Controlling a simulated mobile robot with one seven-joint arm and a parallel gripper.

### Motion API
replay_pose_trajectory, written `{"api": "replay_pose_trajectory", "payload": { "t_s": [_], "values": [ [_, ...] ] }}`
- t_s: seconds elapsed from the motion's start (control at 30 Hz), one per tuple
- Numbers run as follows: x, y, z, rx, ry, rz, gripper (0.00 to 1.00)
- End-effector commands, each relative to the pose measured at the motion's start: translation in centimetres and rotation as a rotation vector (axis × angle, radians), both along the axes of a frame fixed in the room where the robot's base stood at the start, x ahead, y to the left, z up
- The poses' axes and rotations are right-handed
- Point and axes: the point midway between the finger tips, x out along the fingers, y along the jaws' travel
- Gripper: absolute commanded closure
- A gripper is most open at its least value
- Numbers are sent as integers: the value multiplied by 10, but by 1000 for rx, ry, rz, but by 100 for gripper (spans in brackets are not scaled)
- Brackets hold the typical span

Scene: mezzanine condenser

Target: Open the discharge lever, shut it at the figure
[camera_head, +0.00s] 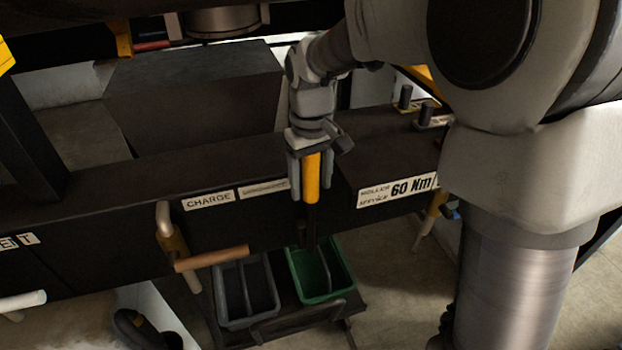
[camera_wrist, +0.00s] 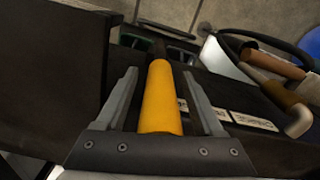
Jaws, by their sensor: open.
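A yellow lever handle (camera_head: 312,176) with a dark lower shaft stands in front of the black beam, slightly tilted. My gripper (camera_head: 310,196) is above and around it, with one finger on each side. In the wrist view my gripper (camera_wrist: 160,76) is open, and the yellow handle (camera_wrist: 160,100) lies between the fingers with gaps visible on both sides. A plate reading CHARGE (camera_head: 208,200) is on the beam to the left. The smaller plate beside it (camera_head: 263,188) is too blurred to read. No plate clearly names the yellow lever as the discharge lever.
A pipe lever with a wooden-brown handle (camera_head: 211,258) sticks out at left. A grey bin (camera_head: 221,318) and a green bin (camera_head: 345,296) stand on a low cart below.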

Motion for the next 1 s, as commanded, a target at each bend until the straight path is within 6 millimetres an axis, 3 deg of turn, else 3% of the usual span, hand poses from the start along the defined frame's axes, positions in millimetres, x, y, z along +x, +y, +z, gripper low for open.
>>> {"api": "replay_pose_trajectory", "payload": {
  "t_s": [0.07, 0.47, 1.0],
  "values": [
    [0, 0, 0, 0, 0, 0, 31],
    [0, 0, 0, 0, 0, 0, 100],
    [0, 0, 1, 0, 0, 0, 100]
  ]
}}
